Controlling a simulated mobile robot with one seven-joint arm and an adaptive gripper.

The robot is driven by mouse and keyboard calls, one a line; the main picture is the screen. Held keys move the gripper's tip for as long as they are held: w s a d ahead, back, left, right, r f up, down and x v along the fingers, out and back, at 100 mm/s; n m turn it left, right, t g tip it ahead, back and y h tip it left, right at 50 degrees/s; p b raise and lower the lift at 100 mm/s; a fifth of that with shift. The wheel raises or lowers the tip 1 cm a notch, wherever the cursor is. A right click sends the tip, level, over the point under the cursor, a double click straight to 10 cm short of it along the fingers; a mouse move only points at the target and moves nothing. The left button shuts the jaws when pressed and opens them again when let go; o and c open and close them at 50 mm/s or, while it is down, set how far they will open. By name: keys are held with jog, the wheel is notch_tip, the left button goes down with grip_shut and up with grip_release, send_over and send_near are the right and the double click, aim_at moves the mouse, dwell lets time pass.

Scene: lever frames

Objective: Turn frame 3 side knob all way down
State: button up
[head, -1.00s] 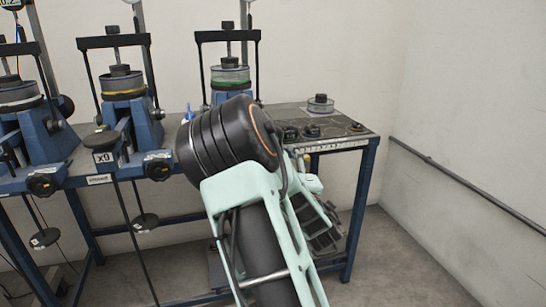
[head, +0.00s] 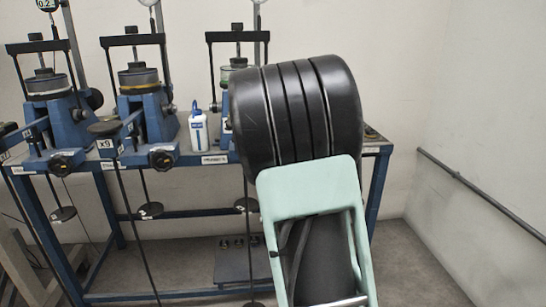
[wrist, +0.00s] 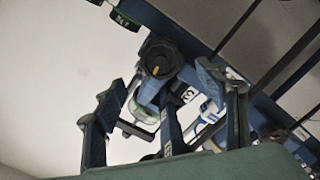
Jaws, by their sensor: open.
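Several blue lever frames stand on the bench. In the head view, the left one (head: 72,128) and the middle one (head: 146,122) show black side knobs (head: 67,161) (head: 163,158) low at the front. The right frame (head: 238,37) is mostly hidden behind my arm.
A white bottle with blue markings (head: 198,130) stands between the middle and right frames. Hanging weights (head: 150,210) and rods sit below the bench edge. A wall rail (head: 470,185) runs at the right; the floor (head: 420,265) there is clear.

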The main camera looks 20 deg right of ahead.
jog(key=p+x, duration=0.2)
jog(key=x, duration=0.7)
jog(key=shift+w, duration=0.2)
jog(key=shift+w+f, duration=0.1)
jog(key=shift+w, duration=0.1)
jog(key=shift+c, duration=0.6)
jog(key=c, duration=1.3)
